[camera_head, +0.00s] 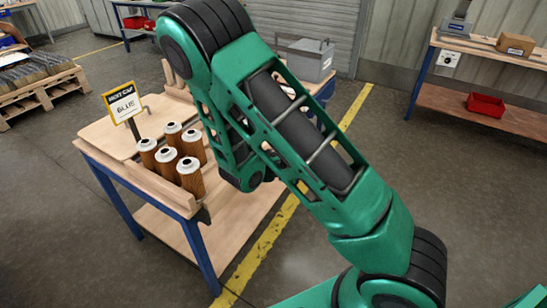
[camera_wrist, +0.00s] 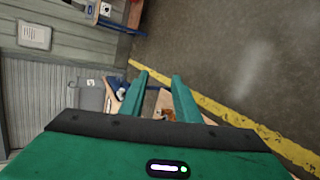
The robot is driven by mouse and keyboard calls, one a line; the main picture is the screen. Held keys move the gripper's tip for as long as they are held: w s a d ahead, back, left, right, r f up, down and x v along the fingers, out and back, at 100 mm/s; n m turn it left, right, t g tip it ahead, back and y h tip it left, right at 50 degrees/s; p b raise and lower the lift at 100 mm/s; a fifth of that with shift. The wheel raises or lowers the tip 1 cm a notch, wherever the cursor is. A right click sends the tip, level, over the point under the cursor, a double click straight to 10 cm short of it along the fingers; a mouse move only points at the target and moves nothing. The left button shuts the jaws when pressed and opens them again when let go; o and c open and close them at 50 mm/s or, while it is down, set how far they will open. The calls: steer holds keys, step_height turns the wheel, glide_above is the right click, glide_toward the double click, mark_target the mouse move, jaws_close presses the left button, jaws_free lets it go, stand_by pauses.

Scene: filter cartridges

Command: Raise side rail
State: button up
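The blue-framed workbench (camera_head: 193,233) stands left of centre in the head view. A long pale wooden strip, which looks like a side rail (camera_head: 130,177), runs along its near-left edge; I cannot tell whether it is raised or lowered. Several brown filter cartridges with white caps (camera_head: 190,178) stand upright on the top just behind this strip. My green arm covers the bench's right part. My gripper (camera_wrist: 160,76) shows in the wrist view with its two green fingers apart and nothing visibly held between them. Part of the bench shows beyond the fingers. The gripper's tips are not clear in the head view.
A grey toolbox (camera_head: 305,60) sits behind my arm. A pallet (camera_head: 40,91) is at left, and another bench with a red bin (camera_head: 486,104) is at right. The floor around a yellow line (camera_head: 268,238) is clear.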

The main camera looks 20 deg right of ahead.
steer(key=w+a+f+n+t+y, duration=0.1)
steer(key=w+a+f+n+t, duration=0.3)
steer(key=a, duration=0.3)
steer(key=w+a+f+n+t+y, duration=0.1)
steer(key=w+a+f+n+t, duration=0.1)
steer(key=w+a+n+t, duration=0.3)
steer(key=shift+n+g+y, duration=0.3)
steer(key=shift+n+g, duration=0.3)
steer(key=shift+g, duration=0.2)
steer(key=x, duration=0.8)
steer(key=shift+w+d+f, duration=0.1)
steer(key=shift+d+f, duration=0.15)
steer(key=shift+f, duration=0.15)
steer(key=shift+c, duration=0.5)
steer(key=shift+r, duration=0.1)
jaws_close()
